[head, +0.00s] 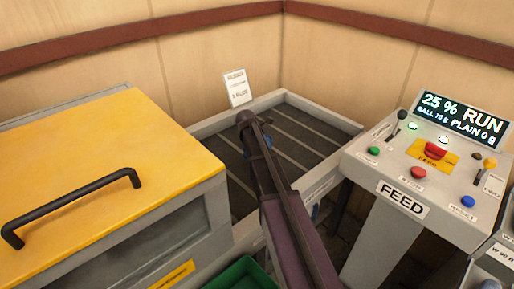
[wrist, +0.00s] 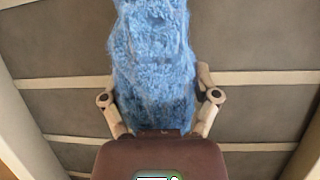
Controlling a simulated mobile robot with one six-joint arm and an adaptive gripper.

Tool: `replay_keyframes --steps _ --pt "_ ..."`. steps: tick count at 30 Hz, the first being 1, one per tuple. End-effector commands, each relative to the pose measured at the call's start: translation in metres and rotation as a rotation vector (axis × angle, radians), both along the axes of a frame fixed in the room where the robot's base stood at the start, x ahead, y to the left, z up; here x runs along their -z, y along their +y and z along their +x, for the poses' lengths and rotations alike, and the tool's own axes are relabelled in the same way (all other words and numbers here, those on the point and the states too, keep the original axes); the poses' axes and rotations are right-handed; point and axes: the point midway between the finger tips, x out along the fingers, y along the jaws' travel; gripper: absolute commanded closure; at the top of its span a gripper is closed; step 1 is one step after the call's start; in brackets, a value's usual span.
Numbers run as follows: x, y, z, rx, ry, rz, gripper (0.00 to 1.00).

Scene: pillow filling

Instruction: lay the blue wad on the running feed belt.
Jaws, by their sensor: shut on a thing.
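The blue wad (wrist: 155,65) is a fuzzy, elongated piece that fills the upper middle of the wrist view. My gripper (wrist: 158,110) is shut on it, one finger on each side. In the head view, my arm hides most of the wad, and only a small blue patch (head: 268,142) shows by my gripper (head: 247,130). The feed belt (head: 310,128) is dark grey with light cross slats, set in a pale frame. The wad is over the belt. I cannot tell whether it touches the surface. The belt also shows behind the wad in the wrist view (wrist: 255,110).
A yellow-topped machine (head: 110,150) with a black handle stands left of the belt. The FEED console (head: 430,165) stands right; its display (head: 460,118) reads "25 % RUN". A white card (head: 238,88) stands at the belt's back edge. A green bin (head: 240,275) is at the front.

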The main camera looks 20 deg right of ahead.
Motion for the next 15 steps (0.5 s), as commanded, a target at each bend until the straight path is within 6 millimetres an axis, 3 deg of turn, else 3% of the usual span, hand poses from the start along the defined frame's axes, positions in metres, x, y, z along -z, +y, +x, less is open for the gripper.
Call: replay_keyframes --steps 15 --pt "0.0118 -0.0006 0.0000 0.001 0.000 0.000 0.78"
